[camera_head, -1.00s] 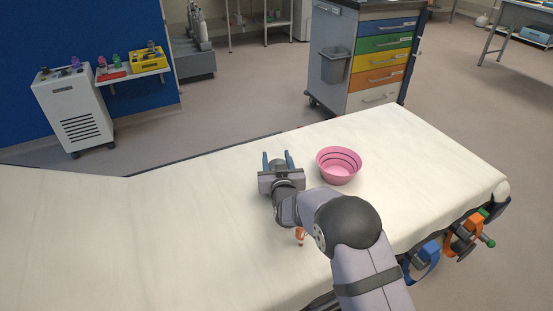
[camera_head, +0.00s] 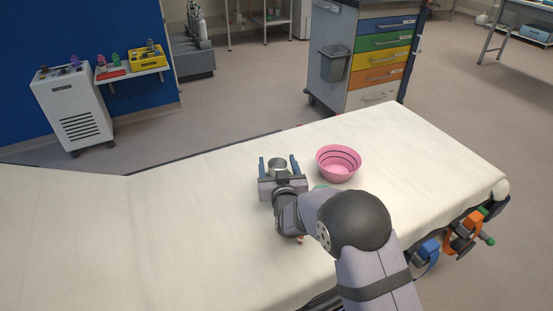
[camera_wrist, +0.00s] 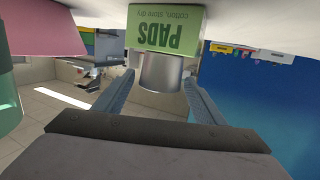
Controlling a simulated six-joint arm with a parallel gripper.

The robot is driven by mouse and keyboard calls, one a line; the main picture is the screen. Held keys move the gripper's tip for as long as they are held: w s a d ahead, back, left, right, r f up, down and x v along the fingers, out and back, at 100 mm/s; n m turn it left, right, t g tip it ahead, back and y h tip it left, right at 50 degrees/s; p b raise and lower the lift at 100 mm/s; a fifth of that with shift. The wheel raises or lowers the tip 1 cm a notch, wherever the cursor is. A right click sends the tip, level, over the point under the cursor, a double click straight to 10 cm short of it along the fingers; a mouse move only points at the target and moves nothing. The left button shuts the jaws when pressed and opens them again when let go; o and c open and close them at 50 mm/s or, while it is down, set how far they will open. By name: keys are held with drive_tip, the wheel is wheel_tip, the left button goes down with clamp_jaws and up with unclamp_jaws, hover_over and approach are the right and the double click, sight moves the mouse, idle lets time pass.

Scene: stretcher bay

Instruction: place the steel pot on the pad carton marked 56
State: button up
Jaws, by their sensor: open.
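The steel pot (camera_head: 278,164), a small grey cylinder, shows between the fingertips of my gripper (camera_head: 279,164) in the head view. In the upside-down wrist view the steel pot (camera_wrist: 160,74) lies between the two open fingers, with gaps beside it. A green pad carton (camera_wrist: 165,28) reading "PADS" stands on the white sheet. The pot appears to sit on top of this carton, though the contact is partly hard to see. No number 56 is readable. The carton is hidden behind my gripper in the head view.
A pink bowl (camera_head: 338,164) stands on the bed (camera_head: 420,150), just right of my gripper. A teal-green thing (camera_head: 321,186) shows beside my arm, mostly hidden. The bed's left part is clear. A drawer cart (camera_head: 370,60) stands behind the bed.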

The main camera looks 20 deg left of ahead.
wheel_tip(320, 180, up, 7)
drive_tip(key=shift+s+d, duration=0.25)
drive_tip(key=shift+s, duration=0.2)
drive_tip(key=shift+d+r, duration=0.1)
drive_tip(key=s+d+f+m+g+h, duration=0.2)
drive_tip(key=s+d+f+g, duration=0.25)
drive_tip(key=s+d, duration=0.7)
drive_tip(key=s+d+f+m+g+h, duration=0.15)
drive_tip(key=s+d+f+g, duration=0.3)
drive_tip(key=s+d, duration=0.7)
drive_tip(key=s+d+f+m+g+h, duration=0.1)
drive_tip(key=s+d+f+g+h, duration=0.3)
drive_tip(key=s+d, duration=0.7)
drive_tip(key=d+r+g+p, duration=0.1)
drive_tip(key=d+r+p, duration=0.2)
drive_tip(key=r+p, duration=1.8)
drive_tip(key=shift+w+r+m+g+y+p, duration=0.2)
drive_tip(key=shift+r+m+g+y+p, duration=0.15)
drive_tip(key=shift+r, duration=0.15)
